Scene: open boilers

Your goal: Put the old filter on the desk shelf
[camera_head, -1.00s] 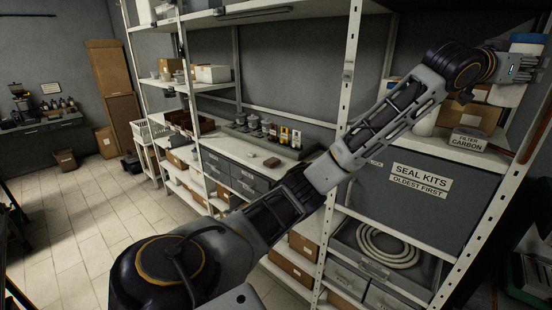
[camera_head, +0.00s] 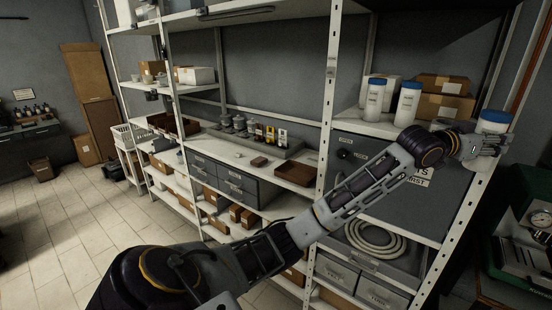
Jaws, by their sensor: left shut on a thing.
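My left gripper (camera_head: 492,146) is shut on a white filter with a blue cap (camera_head: 494,118), at the far right of the view. It holds the filter roughly upright, in front of the right rack bay. My fingers hide its lower part. Two similar blue-capped filters, one (camera_head: 374,101) and another (camera_head: 408,104), stand on the right bay's upper shelf. The desk-height shelf (camera_head: 225,150) lies in the middle bay, left of my arm, with drawers beneath it. My right gripper is not in view.
A brown tray (camera_head: 296,174) and a row of small parts and bottles (camera_head: 258,132) occupy the desk-height shelf. Its front strip has some bare room. A rack post (camera_head: 328,100) stands between the bays. A coiled hose (camera_head: 374,240) lies below my arm.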

